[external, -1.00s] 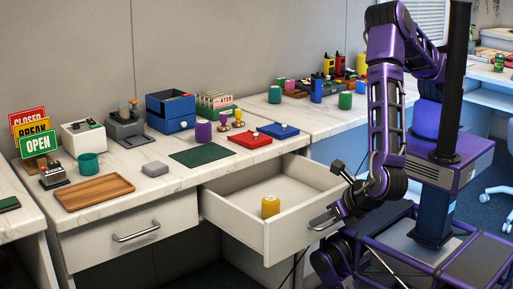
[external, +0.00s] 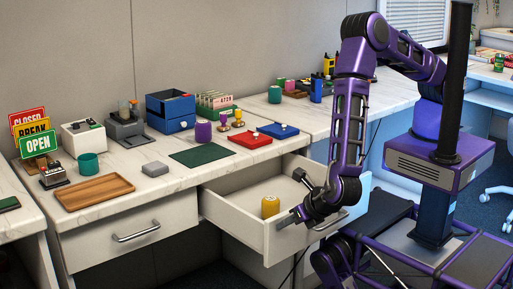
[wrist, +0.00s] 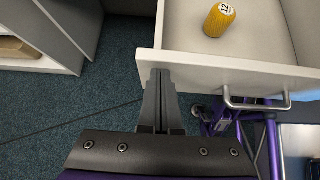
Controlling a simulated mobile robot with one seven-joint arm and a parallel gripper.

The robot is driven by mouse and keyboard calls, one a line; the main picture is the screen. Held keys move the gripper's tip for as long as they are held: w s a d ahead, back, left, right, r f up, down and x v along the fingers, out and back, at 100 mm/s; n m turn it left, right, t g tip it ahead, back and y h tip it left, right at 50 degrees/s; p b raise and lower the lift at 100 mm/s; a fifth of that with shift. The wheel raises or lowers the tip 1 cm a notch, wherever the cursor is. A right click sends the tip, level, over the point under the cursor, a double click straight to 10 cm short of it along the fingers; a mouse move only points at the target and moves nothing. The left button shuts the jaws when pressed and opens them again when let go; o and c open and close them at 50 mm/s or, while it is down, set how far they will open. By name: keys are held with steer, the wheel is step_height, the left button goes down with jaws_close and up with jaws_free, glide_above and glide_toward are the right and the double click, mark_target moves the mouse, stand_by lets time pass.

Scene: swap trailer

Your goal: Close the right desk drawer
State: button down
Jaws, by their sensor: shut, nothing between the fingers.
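The right desk drawer (external: 235,226) is pulled out, with its inside in view from above. A yellow can marked 12 (external: 270,206) stands in it and also shows in the wrist view (wrist: 221,21). My gripper (external: 291,219) is at the drawer's front, left of its handle. In the wrist view my gripper (wrist: 160,76) is shut and empty, its tips overlapping the left end of the front panel (wrist: 225,72). I cannot tell whether they touch it. The metal drawer handle (wrist: 255,103) is to the right of the fingers.
The left drawer (external: 130,240) is shut. In the wrist view, open carpet (wrist: 85,105) lies left of the fingers.

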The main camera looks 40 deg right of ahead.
steer(key=w+b, duration=0.3)
steer(key=w, duration=2.3)
steer(key=shift+w+b, duration=0.2)
steer(key=shift+b, duration=0.2)
steer(key=shift+s, duration=0.1)
steer(key=shift+s, duration=0.25)
steer(key=s, duration=0.3)
steer(key=p+v, duration=0.1)
steer(key=v, duration=0.9)
steer(key=shift+s, duration=0.15)
steer(key=s+d+f+t+p, duration=0.1)
steer(key=d+f+t, duration=0.3)
steer(key=d, duration=0.5)
steer(key=s+d+f+t+p, duration=0.15)
steer(key=d+f+t, duration=0.3)
steer(key=d, duration=0.55)
steer(key=w+b, duration=0.2)
steer(key=w, duration=1.1)
steer(key=shift+w, duration=0.2)
